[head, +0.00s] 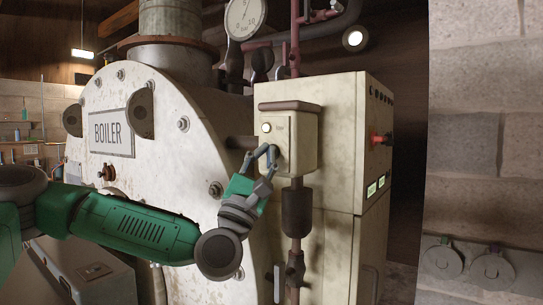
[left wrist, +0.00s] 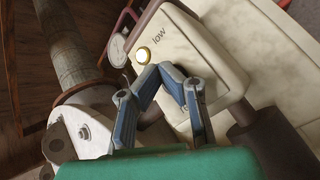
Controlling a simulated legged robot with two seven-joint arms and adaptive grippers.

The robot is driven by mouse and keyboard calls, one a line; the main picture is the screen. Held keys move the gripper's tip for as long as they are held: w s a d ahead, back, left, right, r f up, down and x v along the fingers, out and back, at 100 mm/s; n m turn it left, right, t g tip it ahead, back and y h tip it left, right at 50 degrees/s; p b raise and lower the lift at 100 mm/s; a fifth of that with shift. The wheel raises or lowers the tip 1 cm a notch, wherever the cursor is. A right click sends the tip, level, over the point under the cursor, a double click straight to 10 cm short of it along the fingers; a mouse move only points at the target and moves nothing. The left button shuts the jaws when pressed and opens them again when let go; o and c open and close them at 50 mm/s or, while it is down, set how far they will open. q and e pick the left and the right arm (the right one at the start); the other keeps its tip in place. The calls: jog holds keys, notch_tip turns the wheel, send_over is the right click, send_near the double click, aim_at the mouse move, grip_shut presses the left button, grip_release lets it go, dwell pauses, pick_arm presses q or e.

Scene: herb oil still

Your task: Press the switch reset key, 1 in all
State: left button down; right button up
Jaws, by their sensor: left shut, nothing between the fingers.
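The cream switch box (head: 299,130) is on the front of the cream cabinet, right of the boiler. A small lit round lamp (head: 266,127) is on its face. In the left wrist view the lamp (left wrist: 143,55) is beside the word "low" on the box (left wrist: 195,48). My left gripper (head: 270,151) is shut and empty, its fingertips at the box face just below the lamp. The fingertips (left wrist: 168,72) cover the spot below the lamp, so I cannot make out the reset key or tell whether they touch it. My right gripper is not in view.
The white boiler (head: 165,165) fills the left behind my arm. A pipe with a dark fitting (head: 297,212) runs down below the switch box. The cabinet side (head: 378,145) has a red knob and green displays. A round gauge (head: 244,17) is above.

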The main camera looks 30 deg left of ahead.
pick_arm(q)
jog(key=shift+w, duration=0.1)
dwell(0.5)
jog(key=shift+s+a+b, duration=0.15)
jog(key=shift+s+b, duration=0.3)
jog(key=shift+s, duration=0.3)
jog(key=shift+s, duration=0.1)
jog(key=s, duration=0.2)
jog(key=s+b, duration=0.1)
jog(key=s, duration=0.1)
jog(key=shift+s+a, duration=0.2)
jog(key=shift+s, duration=0.2)
jog(key=shift+f, duration=0.1)
dwell(0.3)
